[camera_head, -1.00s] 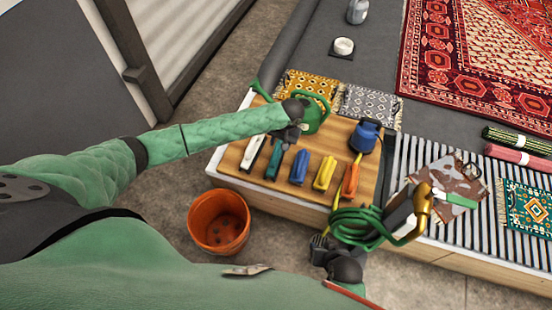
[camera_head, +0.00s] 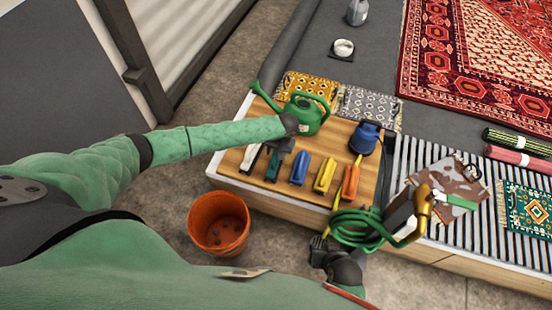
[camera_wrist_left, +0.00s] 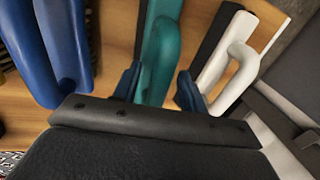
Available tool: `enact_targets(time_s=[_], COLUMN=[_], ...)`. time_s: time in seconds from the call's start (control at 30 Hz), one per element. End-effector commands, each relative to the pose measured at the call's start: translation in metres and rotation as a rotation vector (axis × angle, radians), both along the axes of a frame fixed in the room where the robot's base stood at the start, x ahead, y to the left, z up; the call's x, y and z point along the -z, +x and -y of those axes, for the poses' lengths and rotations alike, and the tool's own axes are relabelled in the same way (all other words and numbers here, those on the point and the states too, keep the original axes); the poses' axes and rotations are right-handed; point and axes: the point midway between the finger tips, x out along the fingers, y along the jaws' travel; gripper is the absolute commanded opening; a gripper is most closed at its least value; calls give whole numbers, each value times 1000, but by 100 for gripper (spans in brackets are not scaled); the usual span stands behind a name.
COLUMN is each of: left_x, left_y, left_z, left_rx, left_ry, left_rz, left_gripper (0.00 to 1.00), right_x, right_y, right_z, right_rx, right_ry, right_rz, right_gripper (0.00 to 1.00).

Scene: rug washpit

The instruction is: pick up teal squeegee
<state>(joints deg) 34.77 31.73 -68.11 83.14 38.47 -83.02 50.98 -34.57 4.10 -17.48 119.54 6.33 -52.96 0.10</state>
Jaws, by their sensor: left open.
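The teal squeegee (camera_head: 273,165) lies on the wooden board (camera_head: 233,163), between a white-handled squeegee (camera_head: 253,153) and a blue one (camera_head: 299,170). My left gripper (camera_head: 281,147) is over its far part and hides some of it. In the left wrist view the teal handle (camera_wrist_left: 158,55) runs between my two open blue fingertips (camera_wrist_left: 158,88), one on each side. I cannot tell whether they touch it. My right gripper (camera_head: 320,246) is low in the head view, beside the board's front edge; its jaws are not clear.
Yellow (camera_head: 324,175) and orange (camera_head: 350,182) tools lie to the right on the board. A green watering can (camera_head: 308,115) stands just behind my left gripper. A green hose coil (camera_head: 357,229) is near my right gripper. An orange bucket (camera_head: 219,222) stands on the floor.

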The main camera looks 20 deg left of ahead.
Motion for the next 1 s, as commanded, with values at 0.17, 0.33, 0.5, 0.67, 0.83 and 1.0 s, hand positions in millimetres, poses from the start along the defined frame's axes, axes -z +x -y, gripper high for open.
enact_targets(time_s=[0.17,0.33,0.5,0.67,0.83,1.0], left_x=[0,0,0,-1,-10,-37], left_y=[0,0,0,0,0,0], left_z=[0,0,0,0,1,0], left_rx=[0,0,0,0,1,0], left_ry=[0,0,0,0,-2,-1], left_rz=[0,0,1,1,2,2], left_gripper=[42,9,0,0,0,0], right_x=[0,0,0,0,0,-2], right_y=[-1,-1,-1,-1,-1,0], right_z=[0,0,0,0,0,1], right_rx=[0,0,0,0,0,0], right_ry=[0,0,0,0,-1,-1], right_rz=[-1,-1,-1,-1,-2,-2], right_gripper=[32,32,32,32,32,32])
